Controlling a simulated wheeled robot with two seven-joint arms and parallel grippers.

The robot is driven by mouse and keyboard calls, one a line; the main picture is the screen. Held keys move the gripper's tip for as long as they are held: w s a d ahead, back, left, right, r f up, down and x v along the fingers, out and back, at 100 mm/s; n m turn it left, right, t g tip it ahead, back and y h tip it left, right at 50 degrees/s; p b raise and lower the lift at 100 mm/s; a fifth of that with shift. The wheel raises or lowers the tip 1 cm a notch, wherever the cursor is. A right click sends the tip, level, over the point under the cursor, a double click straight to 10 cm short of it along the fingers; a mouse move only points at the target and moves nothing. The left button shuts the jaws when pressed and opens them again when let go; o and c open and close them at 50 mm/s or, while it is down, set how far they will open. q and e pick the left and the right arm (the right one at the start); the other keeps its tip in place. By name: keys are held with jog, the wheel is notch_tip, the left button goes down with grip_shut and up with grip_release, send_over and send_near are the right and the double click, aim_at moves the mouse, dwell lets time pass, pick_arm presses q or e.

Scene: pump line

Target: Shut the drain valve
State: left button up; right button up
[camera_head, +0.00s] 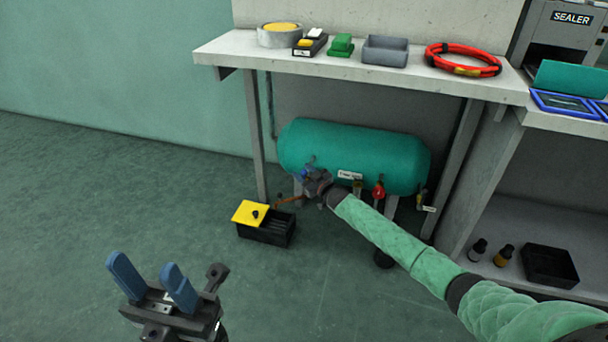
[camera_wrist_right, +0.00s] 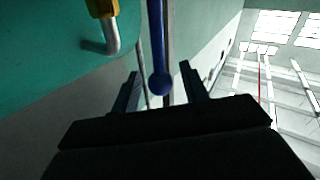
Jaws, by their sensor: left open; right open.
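The teal tank (camera_head: 350,150) lies under the bench, with several small valves and fittings along its lower side. My right gripper (camera_head: 308,176) is at the tank's left end. In the right wrist view, a blue rod with a ball end (camera_wrist_right: 160,82) stands between the open fingers (camera_wrist_right: 160,90), with gaps seen on both sides. My left gripper (camera_head: 152,278) is open and empty, above the floor at lower left.
A black box with a yellow lid (camera_head: 267,228) stands on the floor left of the tank. The bench (camera_head: 225,48) overhangs the tank, and its legs stand either side. A lower shelf (camera_head: 515,235) at right holds bottles and a black tray. The floor at left is clear.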

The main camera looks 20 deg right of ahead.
grip_shut()
